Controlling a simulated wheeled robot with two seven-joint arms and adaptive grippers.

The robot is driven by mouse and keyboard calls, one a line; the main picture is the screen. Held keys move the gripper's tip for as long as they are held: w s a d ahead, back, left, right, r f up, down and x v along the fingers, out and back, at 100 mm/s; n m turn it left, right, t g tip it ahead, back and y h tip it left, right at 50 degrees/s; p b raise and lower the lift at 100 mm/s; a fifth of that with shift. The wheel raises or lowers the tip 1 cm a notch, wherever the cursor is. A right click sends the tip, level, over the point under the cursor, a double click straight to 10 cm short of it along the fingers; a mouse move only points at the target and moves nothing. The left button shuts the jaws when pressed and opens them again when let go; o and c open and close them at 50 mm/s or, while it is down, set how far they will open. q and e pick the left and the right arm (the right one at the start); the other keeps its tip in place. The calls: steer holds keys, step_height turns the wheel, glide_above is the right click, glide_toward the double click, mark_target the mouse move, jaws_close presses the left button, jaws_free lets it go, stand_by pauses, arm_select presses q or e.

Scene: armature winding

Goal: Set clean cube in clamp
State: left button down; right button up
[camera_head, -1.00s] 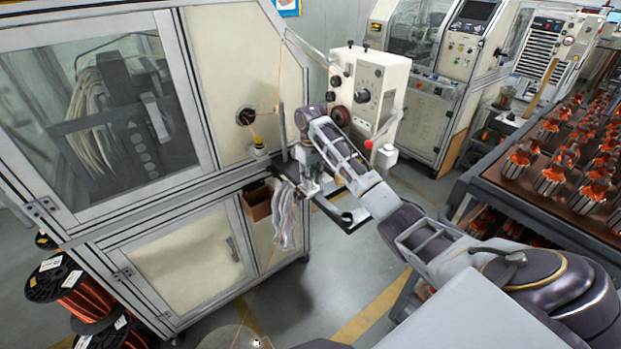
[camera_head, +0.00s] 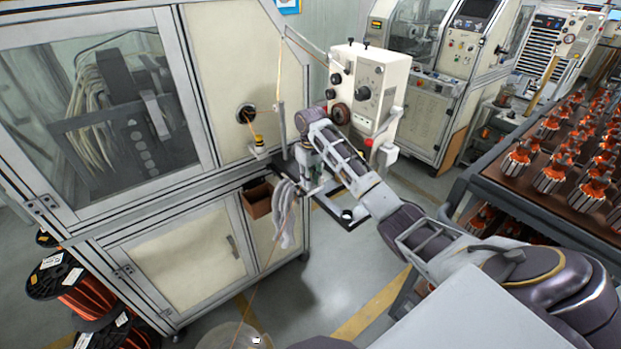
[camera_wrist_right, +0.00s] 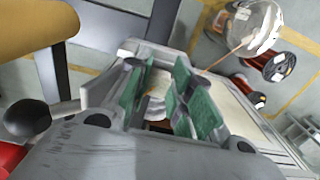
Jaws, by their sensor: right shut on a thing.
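My right gripper (camera_head: 310,183) is beside the bracket on the winding machine's side, at the centre of the head view. In the right wrist view its green-padded fingers (camera_wrist_right: 158,82) are closed around a small pale thing (camera_wrist_right: 155,104). The fingers hide most of it, so I cannot tell its full shape or whether it is the clean cube. I cannot clearly make out the clamp in either view; my right wrist covers part of the area at the machine's side. My left gripper is not in view.
The winding machine cabinet (camera_head: 190,240) fills the left. A cream control box (camera_head: 368,85) with knobs stands just behind my right wrist. Pale cloth (camera_head: 285,210) hangs beside a brown bin (camera_head: 257,199). A rack of armatures (camera_head: 490,185) stands right. A thin wire runs down to the floor.

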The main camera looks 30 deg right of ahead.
steer(key=shift+f, duration=0.2)
steer(key=o, duration=0.7)
steer(key=shift+r, duration=0.1)
steer(key=shift+d, duration=0.15)
steer(key=shift+r, duration=0.15)
